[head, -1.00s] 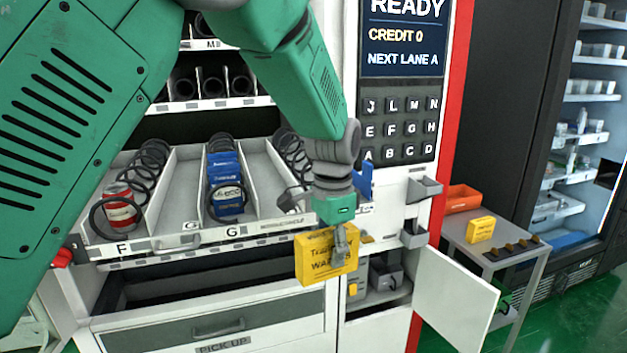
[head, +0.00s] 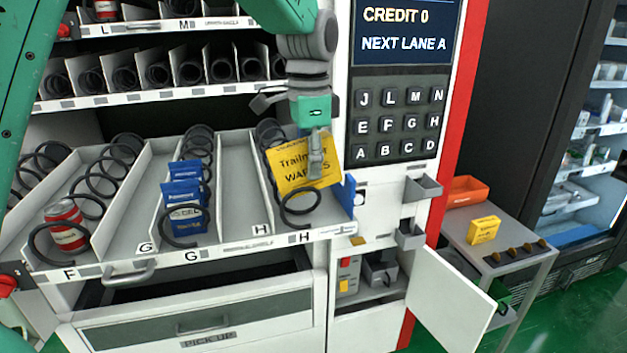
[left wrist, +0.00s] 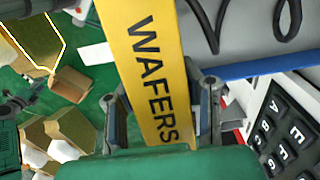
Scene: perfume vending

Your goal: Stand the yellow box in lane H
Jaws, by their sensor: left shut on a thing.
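The yellow box (head: 291,166), printed "WAFERS", is held tilted in my left gripper (head: 317,155). It also shows between the fingers in the left wrist view (left wrist: 150,70). In the head view it is over the front of lane H (head: 303,225), behind or above the front loop of that lane's coil (head: 300,206). Whether its bottom touches the lane floor I cannot tell. My left gripper (left wrist: 160,112) is shut on the box. My right gripper is not in view.
Lane G holds blue packs (head: 185,197) and lane F a red can (head: 65,226). A blue part (head: 348,196) stands at the tray's right end. The keypad (head: 397,125) is to the right. A side table (head: 495,255) carries another yellow box (head: 484,230).

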